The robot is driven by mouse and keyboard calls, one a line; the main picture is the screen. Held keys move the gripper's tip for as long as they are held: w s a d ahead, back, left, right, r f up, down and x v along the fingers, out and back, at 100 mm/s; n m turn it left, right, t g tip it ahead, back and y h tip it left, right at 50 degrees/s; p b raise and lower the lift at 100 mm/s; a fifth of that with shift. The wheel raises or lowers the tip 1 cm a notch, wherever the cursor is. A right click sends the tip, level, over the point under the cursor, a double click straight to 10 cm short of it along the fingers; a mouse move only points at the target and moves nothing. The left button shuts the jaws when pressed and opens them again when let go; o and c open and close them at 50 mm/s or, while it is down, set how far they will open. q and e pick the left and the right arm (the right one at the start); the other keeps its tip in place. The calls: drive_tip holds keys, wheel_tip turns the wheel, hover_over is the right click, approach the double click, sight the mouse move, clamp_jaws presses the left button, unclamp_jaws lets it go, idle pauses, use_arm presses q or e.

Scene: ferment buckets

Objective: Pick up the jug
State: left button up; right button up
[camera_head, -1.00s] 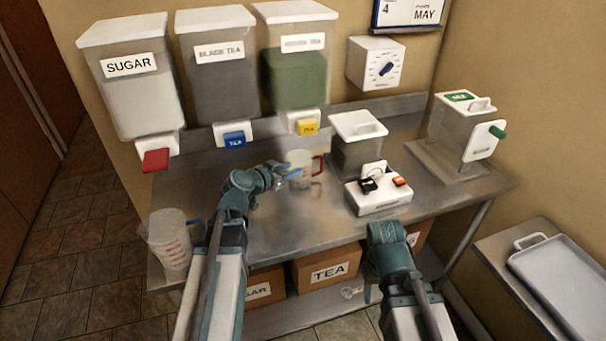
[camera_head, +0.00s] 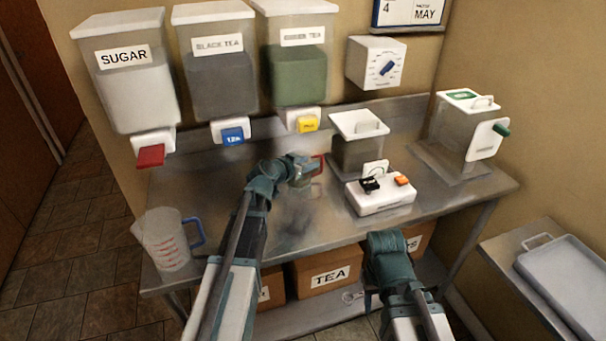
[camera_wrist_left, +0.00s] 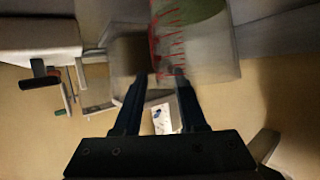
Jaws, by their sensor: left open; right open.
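A clear jug (camera_head: 168,242) with red markings and a blue handle stands upright at the left front of the steel table. A smaller measuring cup with a red handle (camera_head: 318,165) stands farther back, mostly hidden behind my left gripper (camera_head: 308,163). In the left wrist view, a clear wall with red markings (camera_wrist_left: 168,45) shows just beyond the tips of my left gripper (camera_wrist_left: 158,75). The fingers are apart; whether they touch it I cannot tell. My right gripper (camera_head: 386,242) is open and empty at the table's front edge, its fingertips hard to see.
Sugar (camera_head: 130,85), black tea (camera_head: 218,75) and green tea (camera_head: 300,70) dispensers hang above the back. A lidded container (camera_head: 358,155) and white device (camera_head: 380,197) stand right of the cup. Another dispenser (camera_head: 455,130) is at the far right. The front middle is clear.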

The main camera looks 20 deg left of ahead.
use_arm(q)
drive_tip(key=shift+s+r, duration=0.1)
clamp_jaws()
idle(1.2)
